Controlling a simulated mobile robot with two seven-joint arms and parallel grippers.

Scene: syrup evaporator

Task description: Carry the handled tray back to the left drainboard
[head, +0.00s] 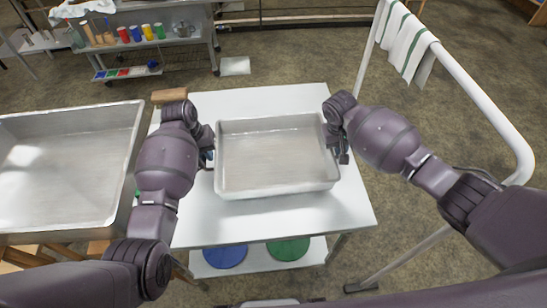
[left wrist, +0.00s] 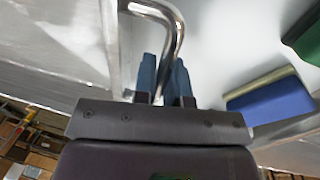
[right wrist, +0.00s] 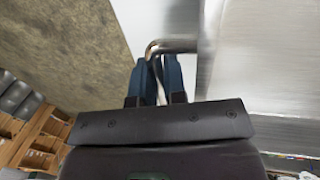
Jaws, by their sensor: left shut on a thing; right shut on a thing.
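The handled tray (head: 275,188) is a shallow, rectangular, grey metal tray, apparently empty. It is over the middle of a white table (head: 290,98); I cannot tell if it rests there or is slightly raised. My left gripper (head: 209,157) is at its left side, with blue fingers (left wrist: 161,80) shut on a bent metal handle (left wrist: 178,30). My right gripper (head: 342,152) is at its right side, with fingers (right wrist: 158,76) shut on the other handle (right wrist: 175,46). The tray looks about level. I cannot tell which surface is the left drainboard.
A large metal basin (head: 70,160) stands left of the table. A wooden block (head: 169,95) lies at the table's back left. A blue block (left wrist: 270,105) and a green one lie near the left handle. A railing (head: 470,80) with a striped towel (head: 408,40) is at right.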

